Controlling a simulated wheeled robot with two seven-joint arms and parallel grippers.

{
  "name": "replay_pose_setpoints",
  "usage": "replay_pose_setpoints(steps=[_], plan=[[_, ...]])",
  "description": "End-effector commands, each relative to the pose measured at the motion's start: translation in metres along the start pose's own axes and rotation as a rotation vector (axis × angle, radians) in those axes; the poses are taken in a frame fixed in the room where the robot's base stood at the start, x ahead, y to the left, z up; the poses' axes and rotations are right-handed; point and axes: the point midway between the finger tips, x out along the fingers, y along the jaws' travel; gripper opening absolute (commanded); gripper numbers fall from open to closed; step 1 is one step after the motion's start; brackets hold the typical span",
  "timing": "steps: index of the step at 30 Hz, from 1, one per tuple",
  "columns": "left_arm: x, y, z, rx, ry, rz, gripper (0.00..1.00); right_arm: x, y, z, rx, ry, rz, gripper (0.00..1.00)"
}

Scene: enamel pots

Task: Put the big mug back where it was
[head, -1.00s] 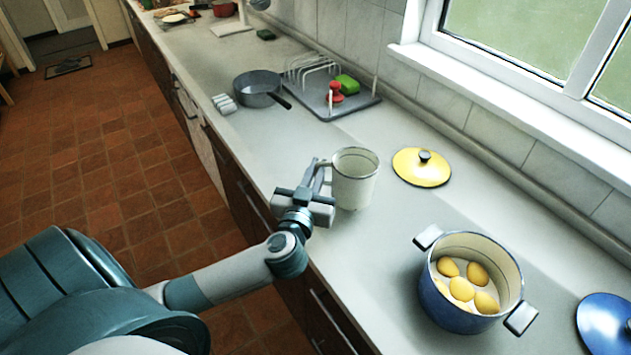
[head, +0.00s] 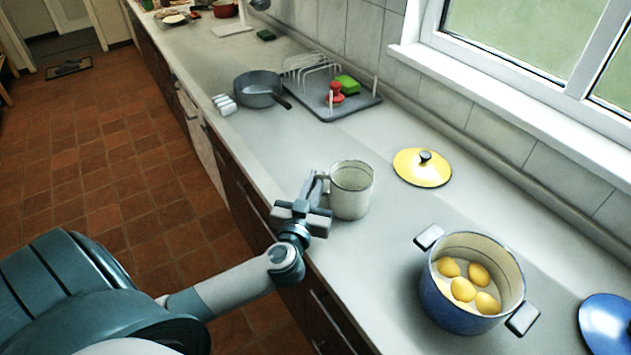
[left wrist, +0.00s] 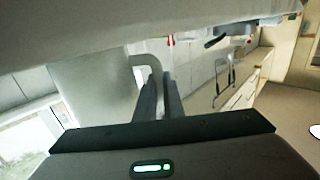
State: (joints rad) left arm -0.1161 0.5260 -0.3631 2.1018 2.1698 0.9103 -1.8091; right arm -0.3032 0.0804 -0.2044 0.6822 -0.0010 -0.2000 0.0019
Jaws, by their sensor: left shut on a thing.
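The big mug (head: 351,192) is white enamel with a dark rim and stands upright at the counter's front part, left of the blue pot. I cannot tell whether its base touches the counter. My left gripper (head: 318,186) is shut on its handle, on the mug's left side. In the left wrist view the mug's pale wall (left wrist: 95,88) fills the left, and the fingers (left wrist: 160,98) close around the curved handle. My right gripper is not in view.
A blue pot (head: 440,300) with several yellow items stands at right. A yellow lid (head: 422,172) lies behind the mug, a blue lid (head: 606,325) at far right. A grey pan (head: 258,92) and a dish rack tray (head: 352,106) stand farther back. Counter between is clear.

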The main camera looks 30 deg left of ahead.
Motion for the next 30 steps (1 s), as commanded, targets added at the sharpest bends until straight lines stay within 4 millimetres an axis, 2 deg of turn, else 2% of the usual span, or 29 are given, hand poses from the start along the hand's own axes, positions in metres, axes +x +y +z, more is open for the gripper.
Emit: replay_pose_setpoints(steps=[11,12,14,27,30], plan=[[0.000,0.000,0.001,0.000,0.000,0.000,0.00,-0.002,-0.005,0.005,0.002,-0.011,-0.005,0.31],[0.000,0.000,0.002,0.001,-0.001,-0.001,0.15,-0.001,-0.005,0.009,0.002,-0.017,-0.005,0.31],[0.000,0.000,0.002,0.000,-0.001,-0.001,0.27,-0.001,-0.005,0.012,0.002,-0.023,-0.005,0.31],[0.000,0.000,0.000,-0.001,0.001,0.000,0.27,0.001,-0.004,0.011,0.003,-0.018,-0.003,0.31],[-0.008,0.000,0.001,0.001,-0.002,0.000,0.27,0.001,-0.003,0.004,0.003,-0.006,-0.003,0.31]])
